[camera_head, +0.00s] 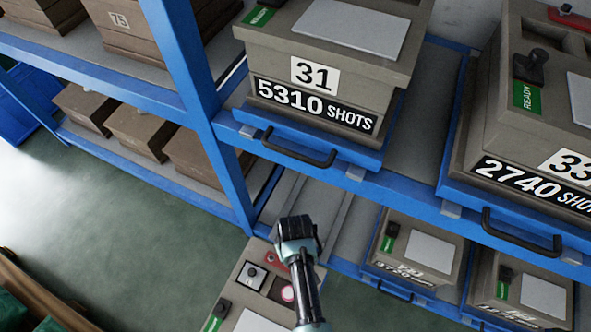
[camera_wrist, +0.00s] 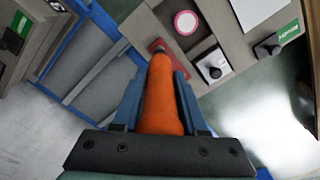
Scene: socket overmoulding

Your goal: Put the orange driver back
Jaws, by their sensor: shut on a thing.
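My gripper (camera_head: 297,238) is above a grey-brown box (camera_head: 242,300) low in front of the shelving. In the wrist view my gripper (camera_wrist: 160,88) is shut on the orange driver (camera_wrist: 162,100), whose body lies between the two fingers. The driver points away from the palm, and its far end is beside a small red part (camera_wrist: 156,45) on the box top. I cannot tell whether it touches that part. The driver cannot be made out in the head view, where the gripper hides it. The box top also bears a black knob (camera_wrist: 212,66) and a pink-ringed disc (camera_wrist: 186,22).
Blue shelving (camera_head: 205,85) holds boxes marked 31 (camera_head: 320,95) and 33 (camera_head: 560,165), with black handles jutting out in front. More boxes (camera_head: 415,255) stand on the lower shelf. Green floor (camera_head: 150,240) is open to the left. A green-filled wooden crate (camera_head: 35,300) is at lower left.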

